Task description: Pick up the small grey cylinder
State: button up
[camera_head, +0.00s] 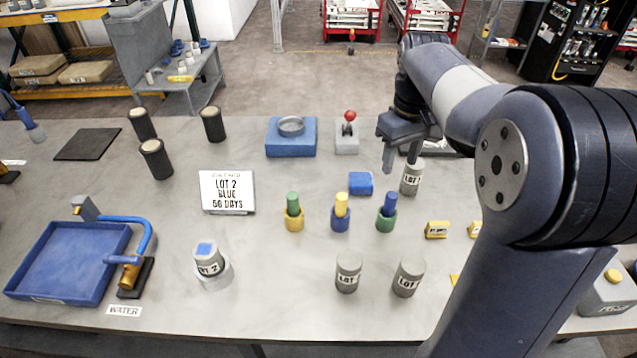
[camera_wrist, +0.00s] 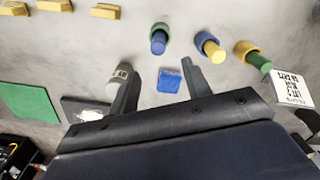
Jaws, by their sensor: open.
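Small grey cylinders marked LOT stand upright on the grey table. One (camera_head: 411,180) is just below my gripper (camera_head: 401,165); two more, a left one (camera_head: 348,274) and a right one (camera_head: 408,278), stand near the front edge. Another grey cylinder (camera_head: 208,264) with a blue top sits in a pale ring at front left. My gripper is open and empty, above the table. In the wrist view one grey cylinder (camera_wrist: 118,77) shows beside the left finger, partly hidden by it and outside the gap. A blue block (camera_wrist: 169,81) shows between the fingers.
Yellow, blue and green holders with coloured pegs (camera_head: 340,218) stand left of the near cylinder. A blue base with a grey dish (camera_head: 291,148), a red-knobbed joystick (camera_head: 348,134) and a LOT 2 sign (camera_head: 228,192) stand further left. Bare table lies around the front cylinders.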

aim_at(207, 256)
jog(key=u, duration=1.6)
